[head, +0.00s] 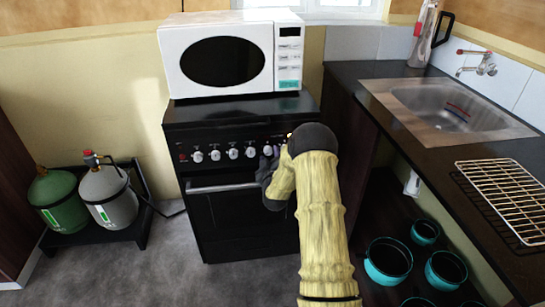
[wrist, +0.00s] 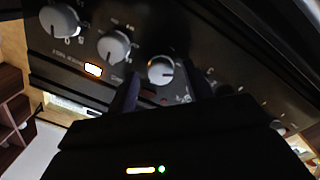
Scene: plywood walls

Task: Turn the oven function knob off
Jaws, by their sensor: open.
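The black oven (head: 240,215) has a front panel with a row of grey-white knobs (head: 233,153). I cannot read which one is the oven function knob. My gripper (head: 270,165) is at the right part of this row, and my arm hides the panel's right end. In the wrist view my gripper (wrist: 161,92) is open, with its dark fingers on either side of one round knob (wrist: 160,70). I cannot tell whether the fingers touch it. Two more knobs (wrist: 113,47) sit to its left. An orange indicator (wrist: 93,69) is lit on the panel.
A white microwave (head: 225,60) stands on the oven. The oven door handle (head: 222,188) runs below the knobs. A counter with a sink (head: 440,105) and a wire rack (head: 510,195) is at right, with teal pots (head: 388,262) below. Gas cylinders (head: 108,195) stand at left.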

